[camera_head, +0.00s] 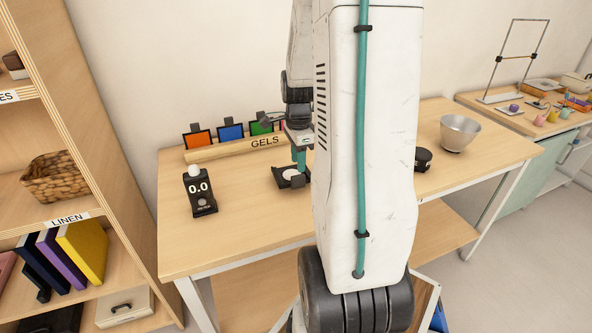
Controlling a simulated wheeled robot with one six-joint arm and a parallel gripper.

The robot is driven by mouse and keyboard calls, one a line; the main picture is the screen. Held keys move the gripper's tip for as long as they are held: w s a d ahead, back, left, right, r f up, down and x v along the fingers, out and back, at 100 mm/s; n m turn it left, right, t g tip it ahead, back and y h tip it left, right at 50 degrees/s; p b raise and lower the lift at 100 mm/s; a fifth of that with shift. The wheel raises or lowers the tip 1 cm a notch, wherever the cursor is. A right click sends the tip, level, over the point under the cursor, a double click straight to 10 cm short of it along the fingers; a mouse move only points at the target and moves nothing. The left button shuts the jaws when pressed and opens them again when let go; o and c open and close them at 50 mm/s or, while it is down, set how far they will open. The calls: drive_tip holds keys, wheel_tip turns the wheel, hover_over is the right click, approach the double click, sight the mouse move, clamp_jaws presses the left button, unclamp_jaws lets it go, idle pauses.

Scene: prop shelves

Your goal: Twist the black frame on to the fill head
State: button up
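Black-edged gels in orange (196,138), blue (231,131) and green (261,124) stand in the wooden GELS rack (225,150) behind, with a reddish one partly hidden.
A black meter reading 0.0 (199,190) stands on the table (235,235) at left. A black round puck (423,159) and a metal bowl (460,132) are at right. A shelf unit (95,130) stands left. The front left of the table is clear.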

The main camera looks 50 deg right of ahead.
drive_tip(key=s+a+r+n, duration=0.1)
drive_tip(key=a+r+n, duration=0.5)
drive_tip(key=a, duration=0.3)
drive_tip(key=s+a+r+n, duration=0.1)
drive_tip(key=a+r+n, duration=0.5)
drive_tip(key=a, duration=0.4)
drive_tip(key=s+a+r+n+t, duration=0.1)
drive_tip(key=s+a+r+n, duration=0.3)
drive_tip(key=s+a+n, duration=0.6)
drive_tip(key=a+n, duration=0.2)
drive_tip(key=shift+s+r+n, duration=0.2)
drive_tip(key=shift+s+n, duration=0.1)
drive_tip(key=shift+n, duration=0.1)
drive_tip(key=shift+o, duration=0.4)
drive_tip(key=shift+d, duration=0.2)
